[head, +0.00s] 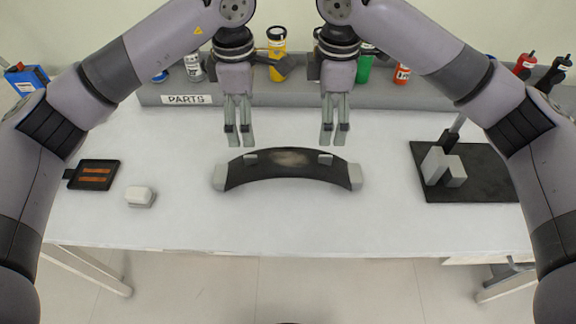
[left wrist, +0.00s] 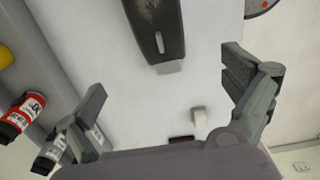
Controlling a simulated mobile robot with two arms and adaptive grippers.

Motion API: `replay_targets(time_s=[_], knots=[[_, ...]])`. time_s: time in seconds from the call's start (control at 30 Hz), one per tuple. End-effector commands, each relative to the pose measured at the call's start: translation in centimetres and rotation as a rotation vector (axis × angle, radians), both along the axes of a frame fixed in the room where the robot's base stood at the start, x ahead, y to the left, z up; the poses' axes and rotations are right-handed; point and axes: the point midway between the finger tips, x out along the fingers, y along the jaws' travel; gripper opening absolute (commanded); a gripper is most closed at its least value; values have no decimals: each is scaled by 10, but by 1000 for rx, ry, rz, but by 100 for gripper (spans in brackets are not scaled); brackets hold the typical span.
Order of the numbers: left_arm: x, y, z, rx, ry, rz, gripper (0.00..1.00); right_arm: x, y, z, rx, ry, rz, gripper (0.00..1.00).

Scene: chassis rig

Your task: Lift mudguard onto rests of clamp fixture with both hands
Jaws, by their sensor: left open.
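The mudguard (head: 290,163) is a dark curved piece with a worn patch, lying in the middle of the white table. It has two small grey tabs on top, and a light grey block is at each end. Its dark surface also shows in the left wrist view (left wrist: 155,22). The clamp fixture (head: 470,190) appears to be the black plate at right with grey blocks and an upright clamp. My left gripper (head: 239,138) is open and empty above and behind the mudguard's left part. My right gripper (head: 334,138) is open and empty behind its right part.
A black tray (head: 114,175) with orange-brown strips and a small white block (head: 139,196) are on the left. A grey shelf (head: 205,98) labelled PARTS with several bottles runs along the back. The table front is clear.

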Motion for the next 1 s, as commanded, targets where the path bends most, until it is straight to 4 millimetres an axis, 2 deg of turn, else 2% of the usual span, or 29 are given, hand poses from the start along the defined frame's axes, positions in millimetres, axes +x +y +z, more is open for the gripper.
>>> replay_targets(time_s=[0.7,0.83,1.0], knots=[[-1,0,-135,1,5,0,98,-1,-1,-135,-2,3,-1,98],[-1,0,-152,0,3,1,98,-1,0,-152,-1,3,-2,98],[0,0,-164,1,1,0,98,0,0,-164,0,1,-2,98]])
